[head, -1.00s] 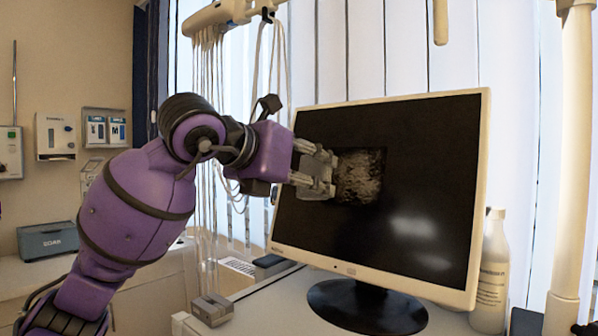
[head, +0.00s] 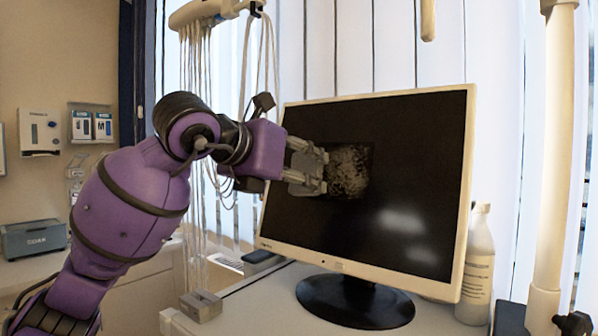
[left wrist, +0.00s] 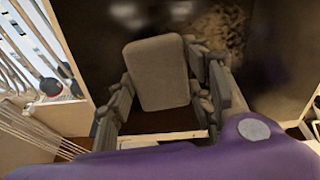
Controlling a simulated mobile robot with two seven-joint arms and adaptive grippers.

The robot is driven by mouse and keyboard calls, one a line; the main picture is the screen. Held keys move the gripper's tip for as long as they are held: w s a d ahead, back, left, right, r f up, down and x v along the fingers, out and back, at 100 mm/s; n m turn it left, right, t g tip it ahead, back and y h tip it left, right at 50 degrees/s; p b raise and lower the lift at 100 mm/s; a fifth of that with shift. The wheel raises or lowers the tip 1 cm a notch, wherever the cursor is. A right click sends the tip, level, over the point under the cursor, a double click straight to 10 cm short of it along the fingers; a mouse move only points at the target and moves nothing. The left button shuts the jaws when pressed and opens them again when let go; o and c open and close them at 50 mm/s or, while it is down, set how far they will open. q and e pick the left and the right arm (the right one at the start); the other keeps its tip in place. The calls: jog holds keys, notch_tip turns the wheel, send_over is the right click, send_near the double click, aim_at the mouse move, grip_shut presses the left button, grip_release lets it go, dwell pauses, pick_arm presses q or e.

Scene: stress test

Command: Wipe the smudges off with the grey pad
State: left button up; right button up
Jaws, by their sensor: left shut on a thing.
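The smudge (head: 348,172) is a mottled grey-brown patch on the dark screen of the monitor (head: 410,140), left of the screen's middle. It also shows at the top of the left wrist view (left wrist: 215,32). My left gripper (head: 308,170) is in front of the screen, just left of the smudge. It is shut on the grey pad (left wrist: 158,75), a rounded rectangle between the fingers in the left wrist view. Whether the pad touches the screen cannot be told. My right gripper is not in view.
The monitor stands on a round black base (head: 355,302) on a pale counter. A white bottle (head: 477,265) stands right of it, near a cream pole (head: 552,160). Cables (head: 197,110) hang behind my left arm. A grey box (head: 33,239) sits at far left.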

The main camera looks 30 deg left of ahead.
aim_at(366, 182)
pick_arm(q)
jog(key=shift+x, duration=0.8)
jog(key=shift+d, duration=0.1)
jog(key=shift+s+d+r+p, duration=0.1)
jog(key=shift+s+d+p, duration=0.1)
jog(key=shift+d, duration=0.3)
jog(key=shift+s+d+r+p, duration=0.1)
jog(key=shift+d+p, duration=0.05)
jog(key=shift+d, duration=0.35)
jog(key=shift+s+d+p, duration=0.15)
jog(key=shift+d+p, duration=0.3)
jog(key=shift+d, duration=1.35)
jog(key=shift+s+d+f+p, duration=0.15)
jog(key=shift+d+p, duration=0.15)
jog(key=shift+d, duration=1)
jog(key=shift+s+d+f+p, duration=0.15)
jog(key=shift+d+p, duration=0.1)
jog(key=shift+d, duration=1.05)
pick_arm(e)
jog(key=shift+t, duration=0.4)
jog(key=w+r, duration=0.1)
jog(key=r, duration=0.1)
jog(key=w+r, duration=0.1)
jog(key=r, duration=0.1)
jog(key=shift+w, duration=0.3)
pick_arm(q)
jog(key=shift+a, duration=0.1)
